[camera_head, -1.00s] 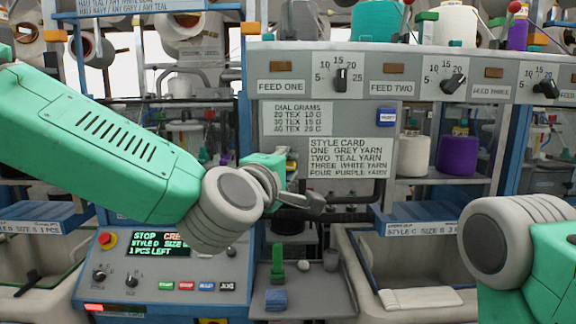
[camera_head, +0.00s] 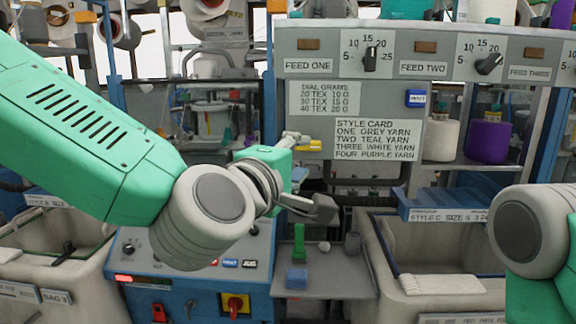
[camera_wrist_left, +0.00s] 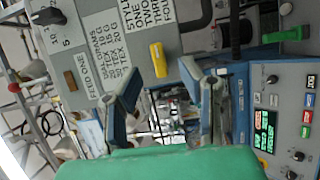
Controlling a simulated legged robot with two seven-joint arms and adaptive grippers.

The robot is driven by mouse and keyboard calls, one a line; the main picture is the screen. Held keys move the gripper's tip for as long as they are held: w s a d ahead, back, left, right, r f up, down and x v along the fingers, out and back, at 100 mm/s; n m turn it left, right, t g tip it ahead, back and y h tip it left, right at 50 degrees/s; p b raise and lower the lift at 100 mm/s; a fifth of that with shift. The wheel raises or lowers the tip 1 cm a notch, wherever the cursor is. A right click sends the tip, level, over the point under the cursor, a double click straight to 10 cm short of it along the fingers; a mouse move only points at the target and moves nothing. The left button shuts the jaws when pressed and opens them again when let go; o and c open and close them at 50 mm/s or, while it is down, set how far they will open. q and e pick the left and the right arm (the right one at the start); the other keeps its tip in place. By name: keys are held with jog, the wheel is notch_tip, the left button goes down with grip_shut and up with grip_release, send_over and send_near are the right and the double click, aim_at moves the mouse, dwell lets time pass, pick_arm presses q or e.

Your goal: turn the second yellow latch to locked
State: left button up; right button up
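A yellow latch (camera_head: 308,146) sits on the grey machine panel, left of the style card. It also shows in the left wrist view (camera_wrist_left: 158,60), beyond the gap between my fingertips. I see no other yellow latch clearly, so I cannot tell its place in the row. My left gripper (camera_head: 312,175) is close in front of the panel, with its fingers spread. In the left wrist view the gripper (camera_wrist_left: 163,80) is open and empty, and no contact with the latch shows. My right arm shows at the right edge; its gripper is out of view.
A control box (camera_head: 190,285) with buttons and a red-and-yellow switch (camera_head: 236,305) lies below my left arm. A grey tray (camera_head: 330,285) holds a green peg (camera_head: 299,243) and a blue block (camera_head: 297,276). A blue shelf (camera_head: 455,195) and a bin stand at right.

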pick_arm(q)
jog(key=v, duration=0.4)
jog(key=shift+s+a+f, duration=0.1)
jog(key=shift+s, duration=0.1)
jog(key=s+a+f+m+g+y+b, duration=0.1)
jog(key=s+a+f+m+g+b, duration=0.15)
jog(key=f, duration=1.05)
jog(key=s+a+f+m+g+y+b, duration=0.1)
jog(key=a+f+m+g+b, duration=0.15)
jog(key=f, duration=1.15)
jog(key=s+a+f+m+g+y+b, duration=0.1)
jog(key=s+a+f+m+g+b, duration=0.15)
jog(key=f, duration=1.05)
jog(key=s+a+f+m+g+y+b, duration=0.2)
jog(key=s+a+f+m+g+b, duration=0.1)
jog(key=s+a+f, duration=0.5)
jog(key=s+a+f+m+g+y+b, duration=0.2)
jog(key=s+a+f+g, duration=0.3)
jog(key=s+a+f, duration=0.4)
jog(key=s+f+m, duration=0.1)
jog(key=s+f, duration=0.3)
jog(key=f, duration=0.4)
jog(key=shift+s+a+b, duration=0.2)
jog(key=shift+s+b, duration=0.2)
jog(key=shift+w+f, duration=0.15)
